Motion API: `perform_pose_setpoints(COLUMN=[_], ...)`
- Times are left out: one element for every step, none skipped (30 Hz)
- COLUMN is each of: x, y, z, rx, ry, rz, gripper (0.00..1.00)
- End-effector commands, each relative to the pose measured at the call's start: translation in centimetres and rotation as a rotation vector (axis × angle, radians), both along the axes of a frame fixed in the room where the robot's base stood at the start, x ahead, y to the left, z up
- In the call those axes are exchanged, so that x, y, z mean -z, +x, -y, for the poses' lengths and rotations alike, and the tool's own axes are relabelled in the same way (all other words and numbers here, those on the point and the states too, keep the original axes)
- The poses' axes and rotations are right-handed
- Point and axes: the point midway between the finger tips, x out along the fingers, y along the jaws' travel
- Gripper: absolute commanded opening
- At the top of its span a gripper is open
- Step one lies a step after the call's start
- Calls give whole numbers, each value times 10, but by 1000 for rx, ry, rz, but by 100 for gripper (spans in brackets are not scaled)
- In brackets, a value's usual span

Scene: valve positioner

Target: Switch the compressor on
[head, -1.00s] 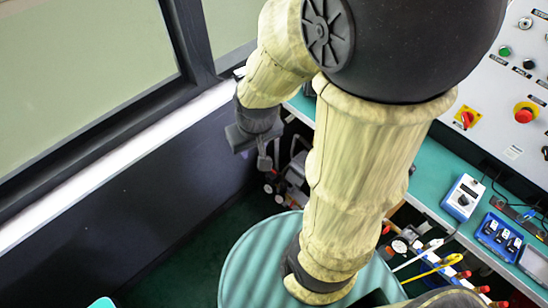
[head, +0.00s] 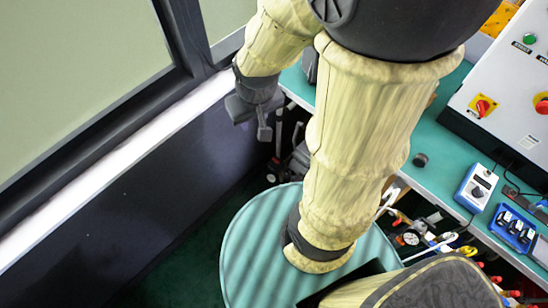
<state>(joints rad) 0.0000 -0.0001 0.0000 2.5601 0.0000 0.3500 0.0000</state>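My gripper (head: 264,128) is at the end of my cream-coloured arm, left of centre, beside the bench's left end. Its dark body and part of a finger show; its opening is turned away from view. Below and right of it, under the bench, is a dark machine (head: 300,160) with upright bars and small red parts. It may be the compressor, but my arm hides much of it. No switch on it can be made out. I see nothing held by my gripper.
A green bench (head: 440,160) runs along the right with a blue-and-white meter box (head: 475,188) and a blue tray (head: 512,229). A grey panel (head: 510,95) with a red rotary switch (head: 482,106) stands behind. A dark wall (head: 150,200) below the window bounds the left.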

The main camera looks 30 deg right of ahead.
Motion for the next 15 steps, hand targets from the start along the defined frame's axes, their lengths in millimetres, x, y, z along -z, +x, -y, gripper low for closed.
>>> perform_pose_setpoints(x=[0, 0, 1, 2, 4, 9, 13, 18, 27, 34, 43, 55, 65, 75, 88], y=[0, 0, 0, 1, 2, 4, 6, 9, 14, 18, 22, 30, 35, 41, 49], z=[0, 0, 0, 0, 1, 2, 2, 3, 5, 6, 9, 12, 14, 16, 20], rx=[0, 0, 0, -1, -2, -4, -7, -11, -16, -22, -26, -35, -43, -55, -66], ry=[0, 0, 0, 0, -1, -3, -5, -7, -10, -13, -16, -21, -25, -29, -33], rz=[0, 0, 0, -1, -2, -3, -6, -9, -14, -17, -23, -28, -35, -41, -49], gripper=[31, 31, 31, 31, 31, 31, 31, 31, 31, 31, 31, 31, 31, 31, 31])
